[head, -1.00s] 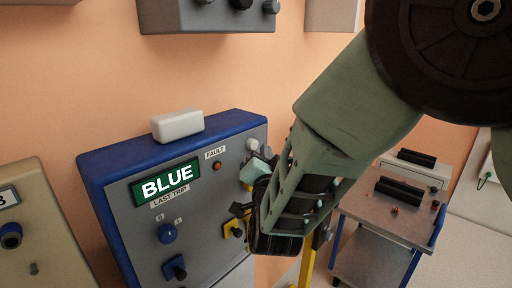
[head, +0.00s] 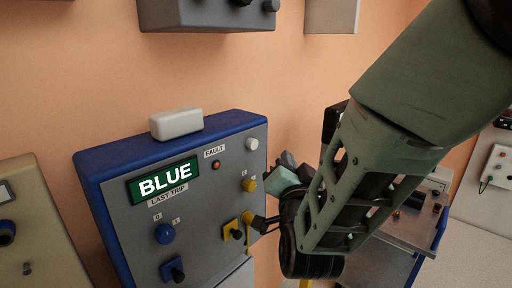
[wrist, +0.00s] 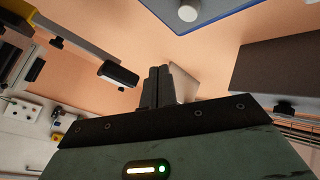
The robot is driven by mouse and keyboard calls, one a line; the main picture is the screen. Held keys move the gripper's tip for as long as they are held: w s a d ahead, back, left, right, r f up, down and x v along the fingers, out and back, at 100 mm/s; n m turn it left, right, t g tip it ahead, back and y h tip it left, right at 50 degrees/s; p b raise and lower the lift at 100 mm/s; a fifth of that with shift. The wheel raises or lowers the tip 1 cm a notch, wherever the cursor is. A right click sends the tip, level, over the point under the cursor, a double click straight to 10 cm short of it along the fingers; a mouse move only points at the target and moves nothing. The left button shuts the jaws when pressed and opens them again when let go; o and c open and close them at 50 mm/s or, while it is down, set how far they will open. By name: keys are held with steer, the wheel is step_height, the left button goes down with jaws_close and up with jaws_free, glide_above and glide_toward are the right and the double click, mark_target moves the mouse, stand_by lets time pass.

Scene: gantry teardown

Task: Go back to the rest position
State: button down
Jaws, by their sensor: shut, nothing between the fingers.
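My gripper (head: 282,168) is in front of the right side of the blue-edged control panel (head: 130,217) in the head view, clear of its face. In the wrist view my gripper (wrist: 156,70) shows its two dark fingers pressed together with nothing between them. The panel has a green display (head: 164,181) reading BLUE, labelled LAST TRIP. It also has a blue knob (head: 164,233), a yellow knob (head: 249,185) and a white knob (head: 252,144). My forearm hides part of the area right of the panel.
A white block (head: 176,123) sits on top of the panel. A grey box (head: 206,17) hangs on the wall above. A beige panel (head: 45,225) stands at left. A metal cart (head: 408,228) stands behind my arm at right. Bare orange wall lies between.

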stand_by(0.5)
steer(key=s+f+n+g+y, duration=0.3)
steer(key=s+f+n+g, duration=0.4)
steer(key=s+g, duration=0.35)
steer(key=s+d+f+n+g+h, duration=0.1)
steer(key=s+d+n+g+h, duration=0.1)
steer(key=s+d, duration=0.4)
steer(key=s+d+n+g+h, duration=0.2)
steer(key=s+d+n+g, duration=0.2)
steer(key=s, duration=0.7)
steer(key=d+g, duration=0.2)
steer(key=g, duration=0.1)
steer(key=shift+s+f+n+h, duration=0.15)
steer(key=shift+f+n+h, duration=0.2)
steer(key=shift+n+h, duration=0.05)
